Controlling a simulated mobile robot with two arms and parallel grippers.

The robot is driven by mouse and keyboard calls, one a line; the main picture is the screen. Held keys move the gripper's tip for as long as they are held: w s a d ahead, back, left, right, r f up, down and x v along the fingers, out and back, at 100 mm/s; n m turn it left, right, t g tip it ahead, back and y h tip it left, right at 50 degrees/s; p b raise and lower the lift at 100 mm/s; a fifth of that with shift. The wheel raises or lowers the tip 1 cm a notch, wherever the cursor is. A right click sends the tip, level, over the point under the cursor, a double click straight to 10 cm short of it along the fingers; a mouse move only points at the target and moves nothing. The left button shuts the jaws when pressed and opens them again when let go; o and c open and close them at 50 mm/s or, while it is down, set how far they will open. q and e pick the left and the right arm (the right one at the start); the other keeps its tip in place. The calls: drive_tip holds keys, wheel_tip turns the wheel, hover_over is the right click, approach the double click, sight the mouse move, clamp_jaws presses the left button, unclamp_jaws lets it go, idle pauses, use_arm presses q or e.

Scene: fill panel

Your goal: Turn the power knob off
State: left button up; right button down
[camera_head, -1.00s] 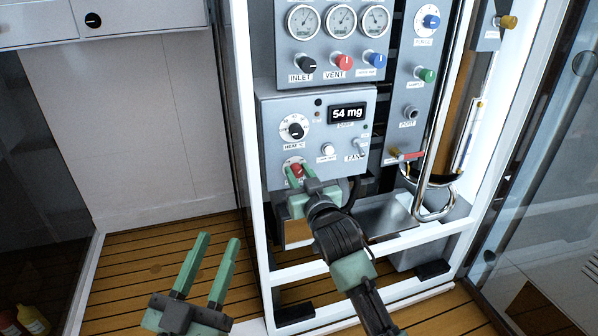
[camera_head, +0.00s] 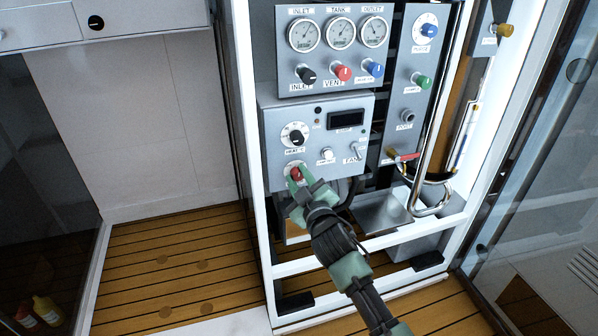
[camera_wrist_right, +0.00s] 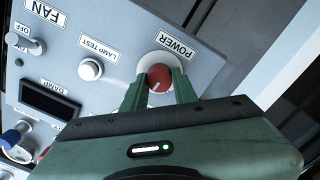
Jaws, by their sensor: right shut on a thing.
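The red power knob (camera_head: 295,173) sits at the lower left of the grey control box. In the right wrist view the knob (camera_wrist_right: 159,77) stands on a white round plate under the label POWER, with a pale pointer line on its face. My right gripper (camera_head: 299,183) is shut on the knob, one green finger on each side of it. The fingers also show in the right wrist view (camera_wrist_right: 158,92). The display (camera_head: 346,119) on the box is dark. My left gripper is not in view.
A black heat dial (camera_head: 295,134) sits just above the power knob. A lamp test button (camera_head: 327,154) and a fan switch (camera_head: 356,151) are to its right. A metal pipe (camera_head: 433,150) and a glass door (camera_head: 545,200) stand further right.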

drive_tip(key=shift+n, duration=0.5)
drive_tip(key=n+p, duration=0.2)
drive_tip(key=n, duration=0.2)
drive_tip(key=shift+n, duration=0.3)
drive_tip(key=shift+f+n, duration=0.1)
drive_tip(key=shift+n, duration=0.3)
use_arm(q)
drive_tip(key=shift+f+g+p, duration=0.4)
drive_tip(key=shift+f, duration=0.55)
use_arm(e)
drive_tip(key=shift+n, duration=1.8)
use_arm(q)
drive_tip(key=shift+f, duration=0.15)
use_arm(e)
drive_tip(key=c, duration=1.1)
unclamp_jaws()
drive_tip(key=shift+s, duration=0.1)
